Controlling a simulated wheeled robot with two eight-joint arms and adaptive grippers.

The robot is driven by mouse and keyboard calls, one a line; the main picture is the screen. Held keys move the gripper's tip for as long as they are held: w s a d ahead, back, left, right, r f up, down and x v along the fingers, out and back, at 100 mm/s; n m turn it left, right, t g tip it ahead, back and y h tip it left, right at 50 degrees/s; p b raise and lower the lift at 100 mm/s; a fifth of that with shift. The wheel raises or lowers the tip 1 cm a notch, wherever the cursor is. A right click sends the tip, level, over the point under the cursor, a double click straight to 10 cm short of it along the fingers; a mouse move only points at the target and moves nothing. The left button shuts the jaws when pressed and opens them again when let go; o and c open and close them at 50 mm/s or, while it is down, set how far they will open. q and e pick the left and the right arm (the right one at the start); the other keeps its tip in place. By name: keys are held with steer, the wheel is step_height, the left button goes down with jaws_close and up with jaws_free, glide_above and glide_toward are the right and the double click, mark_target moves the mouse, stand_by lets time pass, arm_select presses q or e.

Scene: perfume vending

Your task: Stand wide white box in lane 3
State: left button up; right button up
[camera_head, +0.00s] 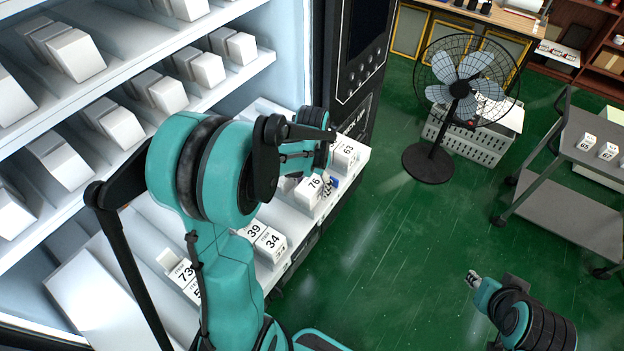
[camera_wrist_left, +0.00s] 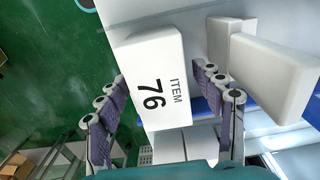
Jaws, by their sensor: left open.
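A white box labelled ITEM 76 (camera_wrist_left: 150,85) fills the middle of the left wrist view. It also shows on the low front shelf in the head view (camera_head: 312,190). My left gripper (camera_wrist_left: 162,76) is open, with one finger on each side of this box; I cannot tell if they touch it. In the head view its fingers are mostly hidden by my arm. A plain wide white box (camera_wrist_left: 268,70) lies tilted to the right of the gripper in the wrist view. My right gripper (camera_head: 473,279) is over the green floor at lower right, too small to read.
Other numbered white boxes, such as 63 (camera_head: 346,154) and 34 (camera_head: 271,243), stand along the low shelf. Upper shelves (camera_head: 235,80) hold several white boxes. A fan (camera_head: 459,88) and a grey cart (camera_head: 565,205) stand to the right. The green floor between is clear.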

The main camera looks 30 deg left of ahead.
mark_target(312, 183)
arm_select(q)
step_height(312, 183, up, 12)
steer(key=shift+f+p, duration=0.2)
steer(key=shift+p, duration=0.25)
steer(key=s+d+r+n+t, duration=0.1)
steer(key=s+d+t, duration=0.6)
steer(key=s+d, duration=0.3)
steer(key=shift+s+d, duration=0.3)
steer(key=shift+s, duration=0.2)
steer(key=shift+d, duration=0.1)
